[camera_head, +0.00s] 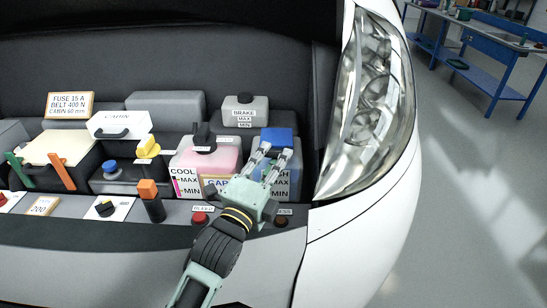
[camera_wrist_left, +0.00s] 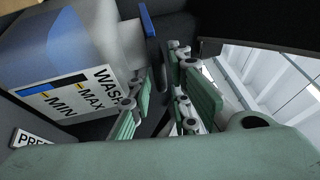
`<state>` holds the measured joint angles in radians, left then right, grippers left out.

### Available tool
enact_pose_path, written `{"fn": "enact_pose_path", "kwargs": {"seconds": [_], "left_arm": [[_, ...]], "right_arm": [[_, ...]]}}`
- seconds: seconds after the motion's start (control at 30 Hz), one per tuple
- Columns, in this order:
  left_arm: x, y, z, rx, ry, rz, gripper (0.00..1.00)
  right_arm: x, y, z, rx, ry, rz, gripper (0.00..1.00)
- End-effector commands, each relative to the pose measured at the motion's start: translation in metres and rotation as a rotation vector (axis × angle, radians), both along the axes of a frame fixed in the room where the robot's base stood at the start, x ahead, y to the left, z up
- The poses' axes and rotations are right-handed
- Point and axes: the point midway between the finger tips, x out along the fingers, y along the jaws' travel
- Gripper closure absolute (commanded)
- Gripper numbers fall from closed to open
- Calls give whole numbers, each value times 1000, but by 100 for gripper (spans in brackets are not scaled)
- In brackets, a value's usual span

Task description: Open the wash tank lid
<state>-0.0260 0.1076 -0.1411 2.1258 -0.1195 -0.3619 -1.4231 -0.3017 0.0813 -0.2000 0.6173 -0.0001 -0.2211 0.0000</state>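The wash tank (camera_head: 293,178) is a pale, translucent box with blue fluid and a WASH, MAX, MIN label, right of the pink coolant tank. Its blue lid (camera_head: 278,134) appears to lie flat on the neck. In the left wrist view, the lid (camera_wrist_left: 148,30) is a thin blue slab across the pale neck of the tank (camera_wrist_left: 88,52). My left gripper (camera_head: 275,152) reaches in front of the tank with its fingers apart and empty, close to the lid's front edge. I cannot tell whether a finger touches the lid. My right gripper is not in view.
The coolant tank (camera_head: 215,158) stands left of the gripper, and the brake reservoir (camera_head: 245,112) behind. A red button (camera_head: 200,218) and a dark knob (camera_head: 281,221) sit on the front ledge. The headlight (camera_head: 372,105) and white bodywork bound the right side.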

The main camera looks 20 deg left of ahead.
Motion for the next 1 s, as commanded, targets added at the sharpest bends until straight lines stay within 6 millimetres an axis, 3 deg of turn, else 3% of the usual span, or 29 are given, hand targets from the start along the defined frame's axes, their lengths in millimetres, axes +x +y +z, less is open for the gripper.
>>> {"fn": "enact_pose_path", "kwargs": {"seconds": [0.1,0.27,0.5,1.0], "left_arm": [[2,0,0,-1,1,0,83],[2,0,0,-1,1,0,83],[2,0,0,-1,1,0,100],[2,0,-1,0,5,0,100]], "right_arm": [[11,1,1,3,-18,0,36],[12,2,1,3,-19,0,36],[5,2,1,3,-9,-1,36],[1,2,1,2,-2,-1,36]]}}
